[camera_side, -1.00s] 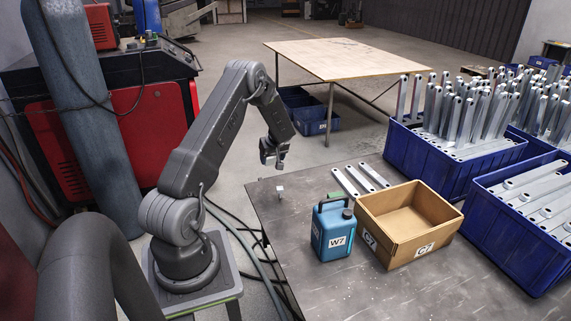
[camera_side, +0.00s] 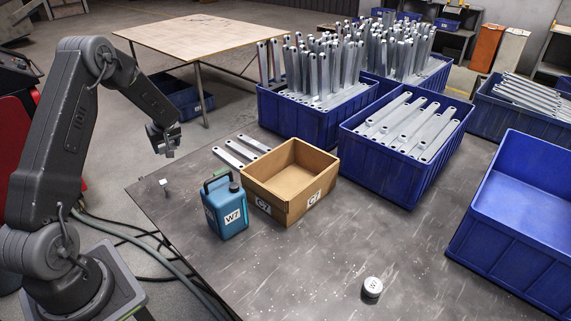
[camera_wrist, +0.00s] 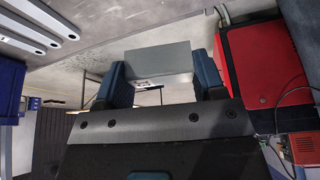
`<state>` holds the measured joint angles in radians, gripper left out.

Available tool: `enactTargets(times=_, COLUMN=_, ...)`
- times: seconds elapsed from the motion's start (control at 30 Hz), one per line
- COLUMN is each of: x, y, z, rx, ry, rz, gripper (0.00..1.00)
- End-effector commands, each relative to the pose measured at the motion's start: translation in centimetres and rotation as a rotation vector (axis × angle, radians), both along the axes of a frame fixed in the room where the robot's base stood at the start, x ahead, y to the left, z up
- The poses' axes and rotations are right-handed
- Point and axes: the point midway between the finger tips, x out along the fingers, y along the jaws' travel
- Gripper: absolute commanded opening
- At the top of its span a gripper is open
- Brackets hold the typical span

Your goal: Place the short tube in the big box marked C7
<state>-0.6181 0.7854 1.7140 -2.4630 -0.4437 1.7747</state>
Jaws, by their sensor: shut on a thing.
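My gripper (camera_side: 163,140) is shut and raised above the floor near the table's left corner, left of the box. In the wrist view my gripper (camera_wrist: 166,82) has its two dark blue fingers on either side of a grey, block-like piece, which looks like the short tube (camera_wrist: 158,60). A small pale label shows on its lower edge. Its ends are not clear. The open cardboard box (camera_side: 286,203) marked C7 stands on the table, and the inside floor that shows is bare.
A blue can (camera_side: 228,218) marked W7 stands just left of the box. Several flat brackets (camera_side: 240,150) lie behind it. Blue crates (camera_side: 390,175) of brackets stand to the right. A small pale piece (camera_side: 163,184) sits at the table's left corner.

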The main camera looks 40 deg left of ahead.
Motion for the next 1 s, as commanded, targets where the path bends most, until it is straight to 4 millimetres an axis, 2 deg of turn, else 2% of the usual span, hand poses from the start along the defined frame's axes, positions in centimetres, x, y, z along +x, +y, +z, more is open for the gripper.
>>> enactTargets(times=0.03, x=1.6, y=-2.5, z=1.1, rx=0.002, ry=-0.003, rz=-0.059, gripper=0.39)
enactTargets(times=0.2, x=4.9, y=-10.3, z=3.8, rx=0.002, ry=-0.002, rz=-0.238, gripper=0.39)
enactTargets(times=0.33, x=6.4, y=-16.6, z=5.8, rx=0.002, ry=-0.004, rz=-0.379, gripper=0.39)
enactTargets(times=0.5, x=7.1, y=-24.2, z=7.9, rx=0.003, ry=-0.002, rz=-0.557, gripper=0.39)
enactTargets(times=0.67, x=7.4, y=-29.9, z=9.2, rx=0.002, ry=-0.002, rz=-0.698, gripper=0.39)
enactTargets(times=0.8, x=8.5, y=-34.3, z=9.7, rx=0.005, ry=0.0, rz=-0.814, gripper=0.39)
enactTargets(times=0.9, x=10.7, y=-36.3, z=9.3, rx=0.006, ry=0.003, rz=-0.874, gripper=0.39)
enactTargets(times=1.0, x=13.0, y=-36.9, z=8.5, rx=0.007, ry=0.003, rz=-0.899, gripper=0.39)
